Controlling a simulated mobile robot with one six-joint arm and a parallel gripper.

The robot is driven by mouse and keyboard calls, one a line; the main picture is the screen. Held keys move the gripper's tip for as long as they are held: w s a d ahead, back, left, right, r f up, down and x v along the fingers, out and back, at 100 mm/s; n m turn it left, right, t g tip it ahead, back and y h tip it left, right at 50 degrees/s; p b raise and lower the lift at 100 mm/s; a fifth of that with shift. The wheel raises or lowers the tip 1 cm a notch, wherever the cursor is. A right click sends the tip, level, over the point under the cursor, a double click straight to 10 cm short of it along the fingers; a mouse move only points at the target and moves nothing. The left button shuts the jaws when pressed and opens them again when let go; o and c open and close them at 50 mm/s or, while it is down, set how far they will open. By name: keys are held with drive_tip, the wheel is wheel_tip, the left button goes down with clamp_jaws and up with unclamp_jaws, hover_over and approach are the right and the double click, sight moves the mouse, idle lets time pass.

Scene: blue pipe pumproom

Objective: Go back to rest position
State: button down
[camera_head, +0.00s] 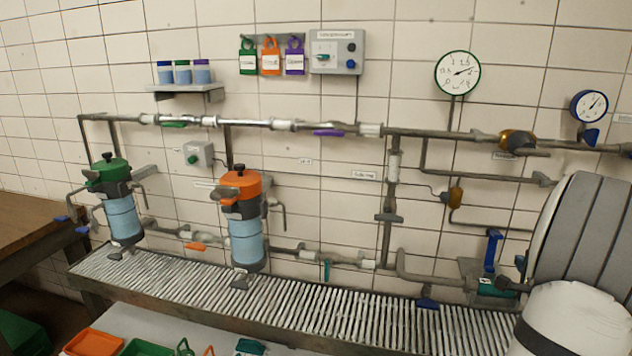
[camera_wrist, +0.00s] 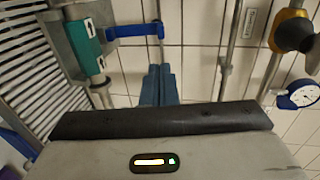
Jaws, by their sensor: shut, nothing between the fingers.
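My gripper (camera_wrist: 157,72) shows in the wrist view as two blue-grey fingers pressed together beyond the dark bar of my wrist. Nothing is between them. Teal blocks with white arrows (camera_wrist: 84,30) and a blue lever (camera_wrist: 138,30) lie up and to the left of the fingers, apart from them. In the head view the blue lever (camera_head: 491,251) stands above a teal fitting (camera_head: 497,287) at the right. My arm fills the right edge there, and my fingers cannot be made out.
A slatted bench (camera_head: 330,310) runs below the pipes. Green-topped (camera_head: 122,215) and orange-topped (camera_head: 245,235) filter housings stand at the left. A white gauge (camera_head: 457,72) and a blue-rimmed gauge (camera_head: 589,106) are on the right. A brass-coloured fitting (camera_wrist: 289,30) is right of my fingers.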

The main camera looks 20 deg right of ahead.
drive_tip(key=w+a+r+n+g+y, duration=0.1)
drive_tip(key=w+a+n+g, duration=0.15)
drive_tip(key=a, duration=0.45)
drive_tip(key=w+a+n+g, duration=0.1)
drive_tip(key=a+n, duration=0.3)
drive_tip(key=a, duration=0.3)
drive_tip(key=w+a+r+n+g+y, duration=0.1)
drive_tip(key=a+n, duration=0.2)
drive_tip(key=a, duration=0.4)
drive_tip(key=s+a+f+n+g+y, duration=0.1)
drive_tip(key=s+a+n+g+y, duration=0.2)
drive_tip(key=s+a+n, duration=0.4)
drive_tip(key=s+a+f+n+g+y, duration=0.2)
drive_tip(key=s+a+n, duration=0.5)
drive_tip(key=a, duration=1.1)
drive_tip(key=shift+s+a+f+g+y, duration=0.35)
drive_tip(key=shift+s+g, duration=0.3)
drive_tip(key=shift+s, duration=0.25)
